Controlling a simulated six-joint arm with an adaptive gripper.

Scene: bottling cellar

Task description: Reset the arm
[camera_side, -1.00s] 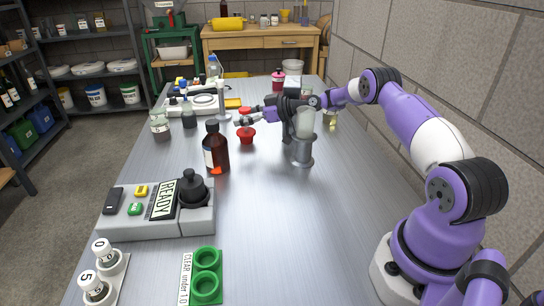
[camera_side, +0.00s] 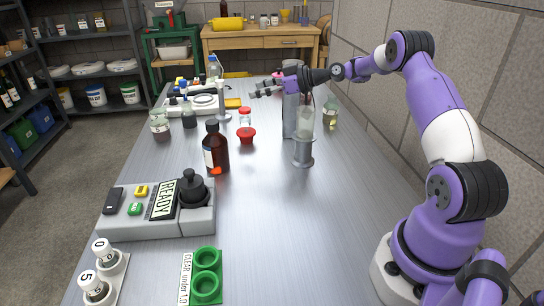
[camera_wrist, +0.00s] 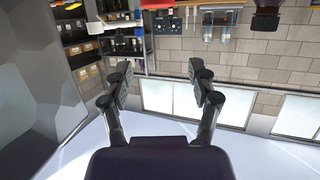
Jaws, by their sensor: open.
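My gripper (camera_side: 262,88) is open and empty, raised above the far middle of the bench. Its two spread fingers also show in the wrist view (camera_wrist: 160,78), with nothing between them. Below it and slightly to the left, a small clear vial with a red cap (camera_side: 245,118) stands upright in a red holder (camera_side: 246,134). The gripper is apart from the vial.
A brown bottle (camera_side: 216,152) stands left of the red holder. A grey stand with a clear bottle (camera_side: 305,118) is on the right. A READY device (camera_side: 150,222) and green holder (camera_side: 206,284) are nearer. The bench's front middle is clear.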

